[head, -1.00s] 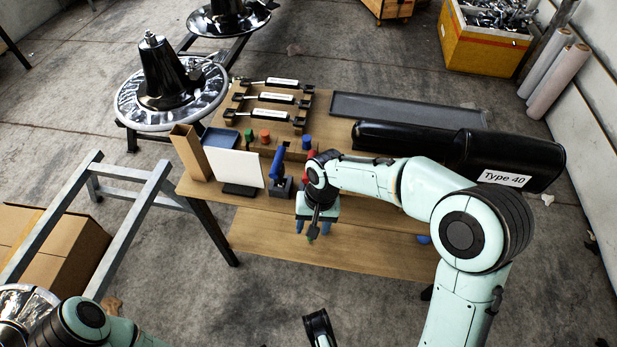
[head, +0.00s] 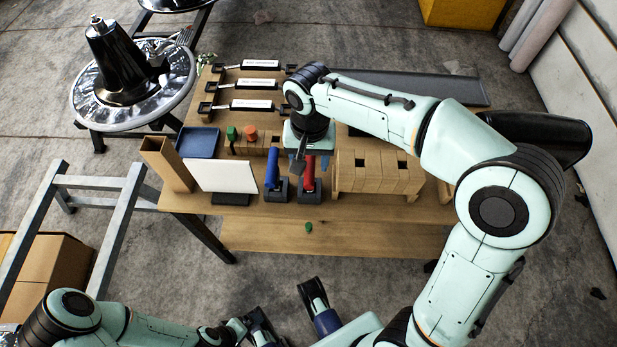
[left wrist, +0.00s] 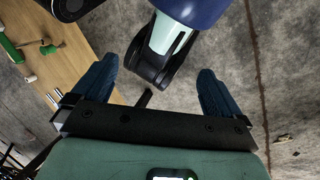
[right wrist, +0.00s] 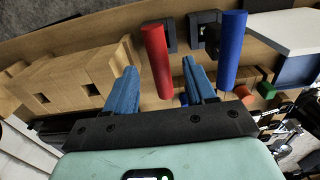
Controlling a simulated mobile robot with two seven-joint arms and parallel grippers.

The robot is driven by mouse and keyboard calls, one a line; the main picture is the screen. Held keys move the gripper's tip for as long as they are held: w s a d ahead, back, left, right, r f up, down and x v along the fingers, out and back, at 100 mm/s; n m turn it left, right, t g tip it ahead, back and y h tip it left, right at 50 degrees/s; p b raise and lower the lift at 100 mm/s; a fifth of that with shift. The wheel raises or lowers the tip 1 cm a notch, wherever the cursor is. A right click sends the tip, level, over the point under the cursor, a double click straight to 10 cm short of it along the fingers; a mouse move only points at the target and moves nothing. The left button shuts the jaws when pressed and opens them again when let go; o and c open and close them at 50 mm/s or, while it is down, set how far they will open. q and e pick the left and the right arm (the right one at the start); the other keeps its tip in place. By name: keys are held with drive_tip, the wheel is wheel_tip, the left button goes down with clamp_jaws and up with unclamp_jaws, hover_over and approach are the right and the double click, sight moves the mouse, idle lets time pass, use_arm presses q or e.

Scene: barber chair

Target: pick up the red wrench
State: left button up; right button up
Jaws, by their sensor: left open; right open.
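The red wrench (head: 309,174) shows as a red handle upright in a small black stand on the wooden workbench (head: 340,212). It also shows in the right wrist view (right wrist: 157,60), in line with the gap between my right fingers. My right gripper (right wrist: 159,74) is open and empty, above and behind the red handle in the head view. I cannot tell whether the fingers touch it. My left gripper (left wrist: 158,75) is open and empty, away from the bench, over the floor side.
A blue handle (head: 272,168) stands in its own holder just left of the red one. A wooden block rack (head: 370,176) is close on the right. A white panel (head: 226,176), a blue tray (head: 198,142) and a tall wooden box (head: 167,164) stand further left.

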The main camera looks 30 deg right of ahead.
wheel_tip(320, 180, down, 7)
drive_tip(key=shift+w+d+f+b, duration=0.1)
drive_tip(key=shift+b, duration=0.95)
use_arm(q)
drive_tip(key=shift+t+y, duration=0.3)
drive_tip(key=shift+t, duration=0.3)
drive_tip(key=w+f, duration=0.1)
drive_tip(key=w+a+f, duration=0.1)
drive_tip(key=w, duration=0.1)
drive_tip(key=shift+w+a+f, duration=0.35)
drive_tip(key=shift+w+f, duration=0.05)
use_arm(e)
clamp_jaws()
